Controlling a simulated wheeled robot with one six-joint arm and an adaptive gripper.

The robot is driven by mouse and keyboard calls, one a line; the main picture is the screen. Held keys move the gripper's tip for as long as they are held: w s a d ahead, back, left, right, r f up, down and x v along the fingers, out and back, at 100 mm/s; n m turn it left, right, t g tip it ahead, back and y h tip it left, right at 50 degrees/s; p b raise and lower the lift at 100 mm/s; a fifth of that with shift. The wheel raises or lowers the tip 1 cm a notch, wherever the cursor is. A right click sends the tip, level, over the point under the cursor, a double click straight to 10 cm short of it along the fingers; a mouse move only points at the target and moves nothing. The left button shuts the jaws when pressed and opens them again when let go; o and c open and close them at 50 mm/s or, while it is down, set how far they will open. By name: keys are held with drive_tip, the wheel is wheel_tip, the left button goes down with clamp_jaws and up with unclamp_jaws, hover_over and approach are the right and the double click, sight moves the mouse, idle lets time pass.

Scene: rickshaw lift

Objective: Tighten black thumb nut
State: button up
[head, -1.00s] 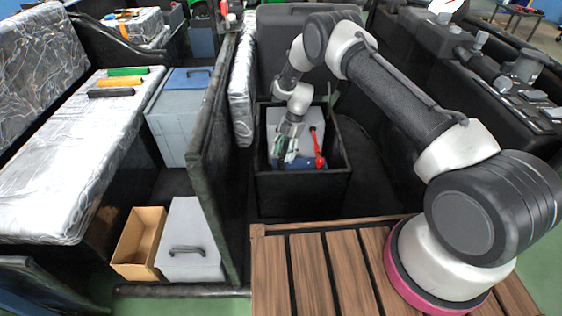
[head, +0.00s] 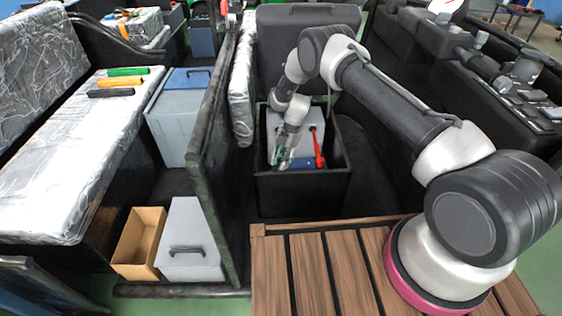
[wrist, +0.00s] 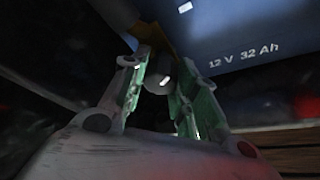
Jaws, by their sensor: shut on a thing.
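The black thumb nut (wrist: 159,76) shows in the wrist view as a dark round piece between the fingertips. My gripper (wrist: 157,80) is shut on it, with a green-lined finger on each side. In the head view my gripper (head: 281,158) reaches down into the black box (head: 303,191), and the nut is too small to make out there. A blue battery (head: 311,163) marked "12 V 32 Ah" lies in the box, and its side (wrist: 245,40) fills the upper right of the wrist view. A red cable or lever (head: 318,150) stands beside my gripper.
The black box walls stand close around my gripper. A tall dark panel (head: 212,150) is left of the box. A wooden slatted deck (head: 330,275) lies in front. Grey boxes (head: 188,245) and an open cardboard box (head: 139,240) stand at the left.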

drive_tip(key=shift+m, duration=0.4)
drive_tip(key=m+t+y, duration=0.1)
drive_tip(key=m, duration=0.2)
drive_tip(key=shift+m, duration=0.3)
drive_tip(key=m+t, duration=0.1)
drive_tip(key=m, duration=0.2)
drive_tip(key=shift+m+t, duration=0.3)
drive_tip(key=shift+t, duration=0.1)
drive_tip(key=m+t, duration=0.1)
drive_tip(key=m, duration=0.2)
drive_tip(key=shift+m, duration=0.3)
drive_tip(key=shift+m+t, duration=0.9)
drive_tip(key=shift+m, duration=0.9)
drive_tip(key=shift+w, duration=0.1)
drive_tip(key=o, duration=1)
